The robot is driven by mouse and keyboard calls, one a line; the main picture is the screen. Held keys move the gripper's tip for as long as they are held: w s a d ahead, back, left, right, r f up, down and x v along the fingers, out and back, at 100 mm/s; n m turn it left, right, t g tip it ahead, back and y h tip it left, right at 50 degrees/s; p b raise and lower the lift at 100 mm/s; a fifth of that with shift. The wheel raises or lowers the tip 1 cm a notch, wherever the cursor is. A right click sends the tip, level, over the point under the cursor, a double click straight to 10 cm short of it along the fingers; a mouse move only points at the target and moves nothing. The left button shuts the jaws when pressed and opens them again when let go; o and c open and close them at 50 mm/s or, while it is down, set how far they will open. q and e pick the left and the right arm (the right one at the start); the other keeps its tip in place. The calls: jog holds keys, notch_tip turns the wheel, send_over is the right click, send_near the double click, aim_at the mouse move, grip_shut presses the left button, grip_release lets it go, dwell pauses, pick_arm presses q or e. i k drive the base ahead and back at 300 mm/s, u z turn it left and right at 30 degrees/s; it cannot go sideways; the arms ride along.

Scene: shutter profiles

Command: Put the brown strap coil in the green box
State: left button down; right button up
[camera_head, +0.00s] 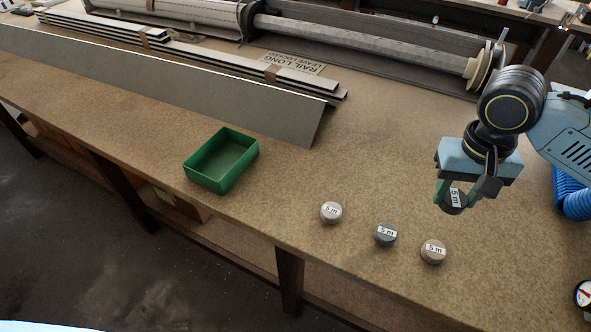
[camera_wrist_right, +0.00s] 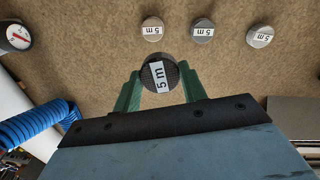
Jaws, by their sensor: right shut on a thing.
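My right gripper (camera_head: 456,199) is shut on a dark brown strap coil (camera_head: 453,206) with a white "5 m" label. It holds the coil above the right part of the bench. In the right wrist view the coil (camera_wrist_right: 158,75) sits between the green fingers of the gripper (camera_wrist_right: 159,84). The green box (camera_head: 207,177) is open and empty on the bench, left of the gripper and well apart from it. My left gripper is not in view.
A light grey coil (camera_head: 331,212), a dark grey coil (camera_head: 385,235) and a beige coil (camera_head: 433,251) stand near the bench's front edge. Long profiles (camera_head: 190,95) lie behind the box. A blue hose (camera_head: 573,195) and a gauge (camera_head: 584,293) are at right.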

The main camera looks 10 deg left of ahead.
aim_at(224, 165)
jog(key=k, duration=1.05)
jog(key=u, duration=0.8)
jog(key=i, duration=0.65)
jog(key=u, duration=0.45)
jog(key=i, duration=1.15)
jog(key=z, duration=0.65)
